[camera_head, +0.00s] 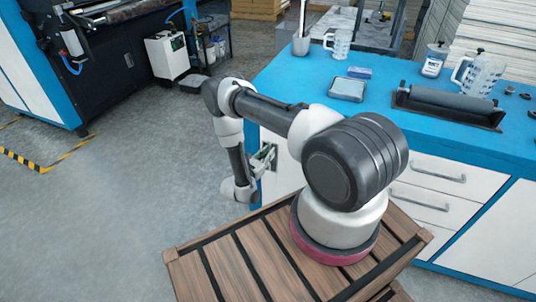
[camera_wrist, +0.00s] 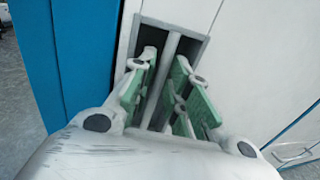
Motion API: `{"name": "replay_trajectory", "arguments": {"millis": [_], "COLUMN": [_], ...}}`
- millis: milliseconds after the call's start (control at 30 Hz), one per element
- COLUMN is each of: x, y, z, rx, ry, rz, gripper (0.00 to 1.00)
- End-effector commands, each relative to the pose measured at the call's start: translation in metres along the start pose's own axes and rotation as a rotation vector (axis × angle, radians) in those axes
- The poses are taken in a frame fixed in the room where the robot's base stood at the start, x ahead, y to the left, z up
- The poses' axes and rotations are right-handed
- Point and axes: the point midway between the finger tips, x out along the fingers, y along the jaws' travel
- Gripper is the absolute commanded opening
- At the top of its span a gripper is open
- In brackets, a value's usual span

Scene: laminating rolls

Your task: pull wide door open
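The door (camera_wrist: 240,85) is a flat white panel in the blue cabinet front, and it looks closed. Its handle (camera_wrist: 171,52) is an upright grey bar in a dark recess. My gripper (camera_wrist: 164,66) has green-padded fingers, one on each side of the bar, reaching into the recess. The fingers look apart, with narrow gaps to the bar; contact is not clear. In the head view my gripper (camera_head: 264,158) is at the cabinet's left end, and my arm hides part of the white panel (camera_head: 284,178) there.
The blue worktop (camera_head: 300,75) carries a roller (camera_head: 450,105), jugs and small items. White drawers (camera_head: 428,172) are to the right of my arm. Open grey floor (camera_head: 130,190) lies left of the cabinet. A blue-and-black machine (camera_head: 110,60) stands farther back.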

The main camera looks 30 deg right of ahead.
Motion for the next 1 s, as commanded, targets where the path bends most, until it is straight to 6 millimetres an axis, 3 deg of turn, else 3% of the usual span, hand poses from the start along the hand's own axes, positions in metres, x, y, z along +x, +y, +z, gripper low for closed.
{"name": "replay_trajectory", "arguments": {"millis": [267,367,400,700,867,1000], "x": [0.003,0.002,0.002,0.0,-0.014,-0.039], "y": [0.0,0.0,0.0,-0.001,-0.004,-0.012], "z": [0.0,0.0,0.0,0.0,0.0,0.0], "rx": [-0.001,-0.001,-0.001,-0.001,-0.003,-0.005], "ry": [0.0,0.001,0.001,0.001,0.002,0.002], "rz": [0.001,0.0,0.0,0.0,0.003,0.004], "gripper": [0.18,0.01,0.0,0.0,0.0,0.0]}}
